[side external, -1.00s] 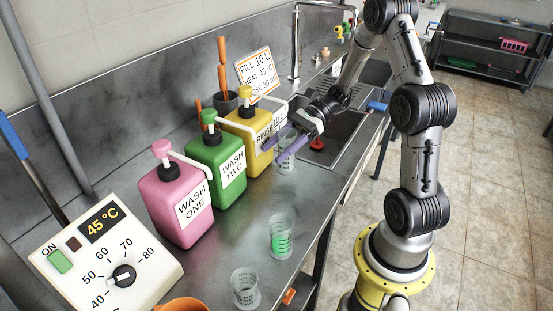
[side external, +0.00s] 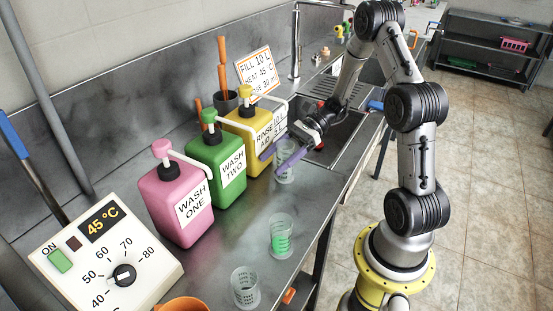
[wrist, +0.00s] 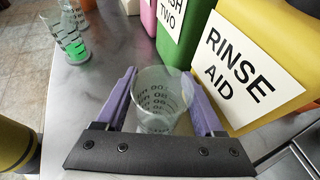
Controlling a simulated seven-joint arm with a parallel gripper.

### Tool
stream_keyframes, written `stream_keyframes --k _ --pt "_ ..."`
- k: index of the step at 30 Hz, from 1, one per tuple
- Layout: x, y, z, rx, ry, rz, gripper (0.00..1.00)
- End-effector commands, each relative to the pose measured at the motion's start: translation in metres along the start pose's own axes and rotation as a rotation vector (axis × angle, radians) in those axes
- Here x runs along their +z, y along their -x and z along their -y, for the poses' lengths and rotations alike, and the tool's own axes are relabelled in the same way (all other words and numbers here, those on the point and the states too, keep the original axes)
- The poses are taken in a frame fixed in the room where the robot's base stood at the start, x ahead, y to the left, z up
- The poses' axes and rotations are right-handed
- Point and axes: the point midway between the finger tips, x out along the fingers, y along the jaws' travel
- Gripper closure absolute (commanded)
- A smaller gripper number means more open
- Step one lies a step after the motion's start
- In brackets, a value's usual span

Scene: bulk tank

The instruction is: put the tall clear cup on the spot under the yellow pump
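A clear cup (side external: 286,172) with dark markings stands upright on the steel counter in front of the yellow pump (side external: 247,135), below its white spout in the side view. It also shows in the wrist view (wrist: 160,92), looking empty, with the yellow pump (wrist: 265,60) labelled RINSE AID to its right. My gripper (side external: 277,163) has its purple fingers spread, one on each side of the cup; in the wrist view the gripper (wrist: 162,105) looks open around it. I cannot tell whether a finger touches the cup. The spot under the cup is not visible.
A green pump (side external: 215,165) and a pink pump (side external: 177,205) stand left of the yellow one. A cup with green liquid (side external: 281,238) and another clear cup (side external: 245,288) stand nearer the front. A sink (side external: 335,135) lies behind my gripper.

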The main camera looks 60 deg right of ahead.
Motion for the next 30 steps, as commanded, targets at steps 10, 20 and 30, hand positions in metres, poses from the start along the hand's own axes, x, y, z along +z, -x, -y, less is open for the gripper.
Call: stream_keyframes --k 10,20,30 --pt "0.003 0.024 0.001 -0.005 0.002 -0.001 0.3" --pt "0.002 0.091 0.001 -0.005 0.001 -0.002 0.3" --pt "0.008 0.117 -0.002 0.016 0.021 -0.02 0.3"
